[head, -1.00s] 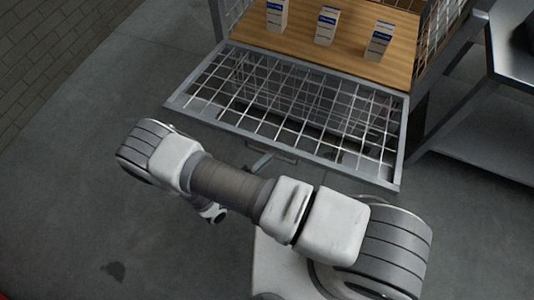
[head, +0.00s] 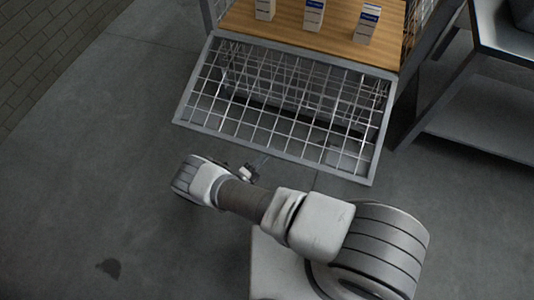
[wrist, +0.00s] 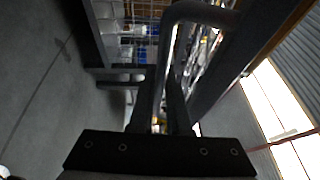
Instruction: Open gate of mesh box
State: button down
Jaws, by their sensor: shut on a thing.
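The mesh box's gate (head: 270,154) is a grey frame with a wire grid. In the head view it is folded outward and down from the front edge of the box's wooden floor (head: 290,38), so the box front stands open. The gate's handle (wrist: 200,14), a bent grey bar, shows close up in the wrist view. My gripper (wrist: 160,75) is shut on this handle, its dark fingers on either side of the bar. In the head view my gripper (head: 252,172) is small and partly hidden by my wrist, just below the gate's outer edge.
Several white-and-blue cartons (head: 314,15) stand on the wooden floor of the box. A grey metal table (head: 490,100) stands close at the right.

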aim_at(302, 149)
jog(key=shift+w+d+f, duration=0.1)
jog(key=shift+w+f, duration=0.15)
jog(key=shift+f, duration=0.25)
jog(key=c, duration=0.9)
grip_release()
notch_tip(302, 149, up, 5)
jog(key=p, duration=0.3)
jog(key=shift+d+r, duration=0.1)
jog(key=shift+d, duration=0.05)
jog(key=d+r+p, duration=0.1)
jog(key=d+r, duration=0.1)
jog(key=d, duration=0.1)
jog(key=s+d+r+p, duration=0.1)
jog(key=d, duration=0.3)
jog(key=s+d+r+p, duration=0.1)
jog(key=d+r+p, duration=0.1)
jog(key=d, duration=0.1)
jog(key=shift+s+d+r, duration=0.2)
jog(key=shift+d+r, duration=0.05)
jog(key=shift+r, duration=0.05)
jog(key=shift+s+d+r, duration=0.1)
jog(key=shift+d+r, duration=0.05)
jog(key=shift+d, duration=0.2)
